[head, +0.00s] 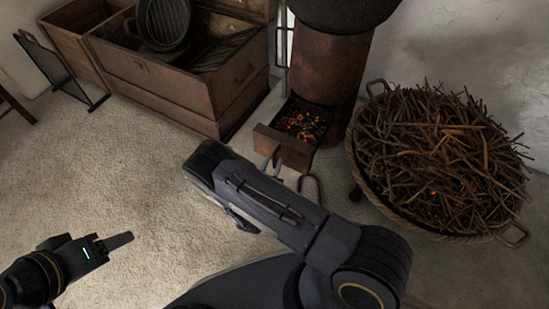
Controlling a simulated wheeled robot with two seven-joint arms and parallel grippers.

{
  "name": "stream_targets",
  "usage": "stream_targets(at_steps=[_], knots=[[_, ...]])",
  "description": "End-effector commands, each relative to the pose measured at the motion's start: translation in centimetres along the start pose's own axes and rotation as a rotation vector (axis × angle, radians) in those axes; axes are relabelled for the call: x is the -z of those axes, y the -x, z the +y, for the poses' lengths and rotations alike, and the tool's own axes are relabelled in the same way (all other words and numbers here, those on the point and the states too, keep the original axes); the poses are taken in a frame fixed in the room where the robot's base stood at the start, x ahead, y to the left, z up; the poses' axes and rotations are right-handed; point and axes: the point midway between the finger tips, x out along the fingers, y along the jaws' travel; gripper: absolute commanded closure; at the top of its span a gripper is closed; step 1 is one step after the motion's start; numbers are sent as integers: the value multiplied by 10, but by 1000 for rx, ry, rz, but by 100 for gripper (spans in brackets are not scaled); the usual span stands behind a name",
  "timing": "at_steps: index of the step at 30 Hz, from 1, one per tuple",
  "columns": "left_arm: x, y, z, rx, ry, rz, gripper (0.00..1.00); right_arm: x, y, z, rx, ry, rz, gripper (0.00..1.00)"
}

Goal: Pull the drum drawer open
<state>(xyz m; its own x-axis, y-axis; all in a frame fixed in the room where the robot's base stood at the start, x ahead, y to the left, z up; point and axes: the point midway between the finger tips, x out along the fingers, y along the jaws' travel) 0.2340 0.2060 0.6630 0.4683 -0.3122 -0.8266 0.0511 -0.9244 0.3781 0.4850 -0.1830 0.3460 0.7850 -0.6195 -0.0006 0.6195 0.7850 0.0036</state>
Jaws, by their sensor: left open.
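The drum drawer (303,119) juts out partway from the base of a rusty drum (327,62), and glowing embers show inside it. Curved grey metal pieces show at its front, probably its handle; my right forearm partly covers that area. My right arm stretches across the middle, in front of the drawer. A dark part at its underside, probably my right gripper (241,219), shows only in part, and I cannot see its jaws clearly. My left gripper (122,241) is open and empty at the lower left, over the pale floor, well away from the drawer.
A round basket (373,187) heaped with sticks (440,140) stands right of the drum. A wooden chest (165,82) with a dark pan (164,20) stands at the upper left. A dark screen (58,70) leans nearby.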

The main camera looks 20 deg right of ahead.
Motion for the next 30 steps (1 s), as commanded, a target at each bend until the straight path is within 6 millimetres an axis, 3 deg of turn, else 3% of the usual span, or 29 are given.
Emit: stream_targets(at_steps=[6, 11, 30], knots=[[4, 9, 4, 0, 0, 0, 41, -1, 38, 0, -3, 3, 2, 72], [6, 11, 5, 0, 0, 0, 41, -1, 54, 0, -1, 2, 1, 72], [5, 11, 5, 0, 0, 0, 41, -2, 56, -1, 9, -3, 2, 72]])
